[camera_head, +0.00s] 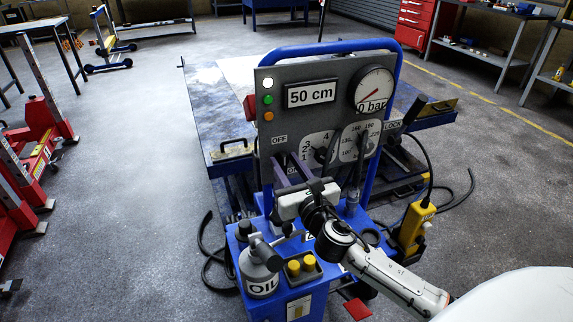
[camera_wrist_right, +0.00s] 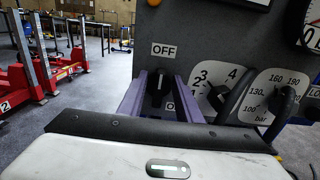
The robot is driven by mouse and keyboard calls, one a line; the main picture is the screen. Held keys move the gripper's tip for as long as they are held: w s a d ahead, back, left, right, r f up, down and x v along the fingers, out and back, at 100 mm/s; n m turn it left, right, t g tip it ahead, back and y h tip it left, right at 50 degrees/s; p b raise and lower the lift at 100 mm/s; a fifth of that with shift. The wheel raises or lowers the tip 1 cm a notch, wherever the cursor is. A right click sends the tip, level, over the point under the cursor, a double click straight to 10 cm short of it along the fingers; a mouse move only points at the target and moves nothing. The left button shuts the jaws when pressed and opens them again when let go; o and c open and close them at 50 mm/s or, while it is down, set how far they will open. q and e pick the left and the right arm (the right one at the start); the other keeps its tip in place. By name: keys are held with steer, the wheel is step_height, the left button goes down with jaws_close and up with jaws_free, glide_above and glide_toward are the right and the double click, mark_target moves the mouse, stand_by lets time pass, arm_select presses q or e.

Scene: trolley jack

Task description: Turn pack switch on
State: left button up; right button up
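The blue-framed jack unit has a grey control panel (camera_head: 275,100). A switch with a black lever (camera_wrist_right: 157,90) sits on the panel's lower left. The OFF label (camera_wrist_right: 164,50) is above the lever, and a partly covered label is below it. The lever appears upright, toward OFF. My right gripper (camera_head: 284,162) is at the panel. Its two purple fingers (camera_wrist_right: 159,78) are apart, one on each side of the lever, with visible gaps. I cannot tell how deep the fingertips reach. My left gripper is not in view.
A numbered selector knob (camera_wrist_right: 219,97) and a pressure knob (camera_wrist_right: 282,105) are just right of my fingers. The display (camera_head: 311,93) reads 50 cm and the gauge (camera_head: 374,91) reads near 0 bar. An OIL bottle (camera_head: 260,270) and yellow caps (camera_head: 301,265) are below. A yellow pendant (camera_head: 415,225) hangs at right.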

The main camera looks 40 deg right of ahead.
steer(key=shift+c, duration=0.4)
jaws_close()
steer(key=shift+m, duration=0.4)
steer(key=shift+d+m, duration=0.2)
steer(key=shift+m, duration=0.7)
steer(key=shift+s+d+f+m+p, duration=0.1)
steer(key=shift+d+f+m, duration=0.2)
steer(key=shift+m, duration=2.25)
steer(key=shift+s+d+f+m+p, duration=0.15)
steer(key=shift+f+m, duration=0.1)
steer(key=shift+m, duration=2.35)
steer(key=shift+w+d+f+m+p, duration=0.1)
steer(key=shift+d+f+m, duration=0.2)
steer(key=shift+m, duration=2.25)
